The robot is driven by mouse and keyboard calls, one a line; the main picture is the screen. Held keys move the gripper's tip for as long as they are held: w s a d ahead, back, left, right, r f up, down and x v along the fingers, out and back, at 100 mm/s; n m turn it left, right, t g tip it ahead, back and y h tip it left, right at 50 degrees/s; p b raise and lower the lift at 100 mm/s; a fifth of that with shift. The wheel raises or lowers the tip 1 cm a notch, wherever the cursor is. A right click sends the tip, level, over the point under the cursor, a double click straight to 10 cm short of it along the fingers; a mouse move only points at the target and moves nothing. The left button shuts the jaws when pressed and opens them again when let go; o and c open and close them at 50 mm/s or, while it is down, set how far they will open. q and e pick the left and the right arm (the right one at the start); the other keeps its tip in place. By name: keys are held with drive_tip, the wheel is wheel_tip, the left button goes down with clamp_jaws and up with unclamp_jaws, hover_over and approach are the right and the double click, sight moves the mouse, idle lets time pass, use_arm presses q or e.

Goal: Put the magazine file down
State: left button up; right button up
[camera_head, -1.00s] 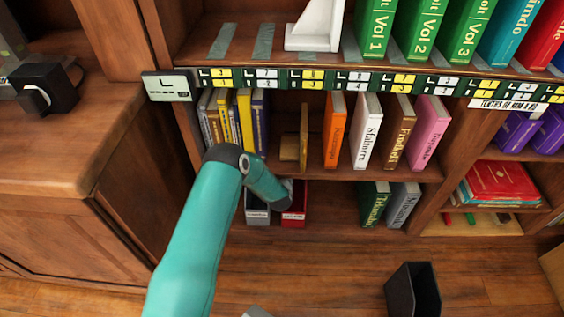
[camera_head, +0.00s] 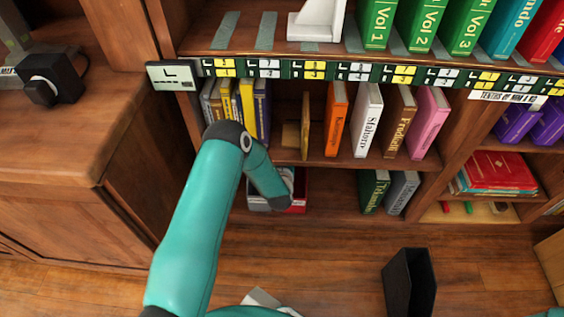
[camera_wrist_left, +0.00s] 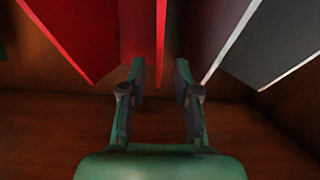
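A red magazine file (camera_head: 299,190) and a grey magazine file (camera_head: 258,203) stand side by side on the bottom shelf, partly hidden by my left arm. In the left wrist view my left gripper (camera_wrist_left: 159,78) is open. A thin red wall (camera_wrist_left: 160,35) lies ahead, in line with the gap between its fingers; I cannot tell whether it reaches between them. A broad red side (camera_wrist_left: 85,35) is at the left and grey surfaces (camera_wrist_left: 225,40) are at the right. The fingertips are hidden in the head view. My right gripper is not in view.
A black open file (camera_head: 408,285) stands on the floor at the right. Green and grey books (camera_head: 388,192) stand on the bottom shelf right of the files, with free shelf between. A pale object (camera_head: 262,297) lies low in front. A wooden cabinet (camera_head: 70,150) is at the left.

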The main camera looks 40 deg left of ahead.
use_arm(q)
drive_tip(key=p+v, duration=0.1)
drive_tip(key=v, duration=0.5)
drive_tip(key=s+d+f+m+g+h, duration=0.1)
drive_tip(key=s+d+f+g+h, duration=0.3)
drive_tip(key=d, duration=0.3)
drive_tip(key=s+d+f+m+g+h, duration=0.1)
drive_tip(key=s+d+f+h, duration=0.15)
drive_tip(key=s+d, duration=0.45)
drive_tip(key=s+d+r+m+g+h, duration=0.1)
drive_tip(key=s+d+g+h, duration=0.1)
drive_tip(key=s, duration=0.6)
drive_tip(key=s+d+r+m+g+h, duration=0.1)
drive_tip(key=s+d+g+h, duration=0.1)
drive_tip(key=s+d+g, duration=0.2)
drive_tip(key=s+d, duration=0.3)
drive_tip(key=s, duration=0.1)
drive_tip(key=shift+g, duration=0.3)
drive_tip(key=shift+h, duration=0.25)
wheel_tip(320, 180, up, 33)
drive_tip(key=p, duration=3.3)
drive_tip(key=shift+w+f, duration=0.15)
drive_tip(key=shift+f, duration=0.05)
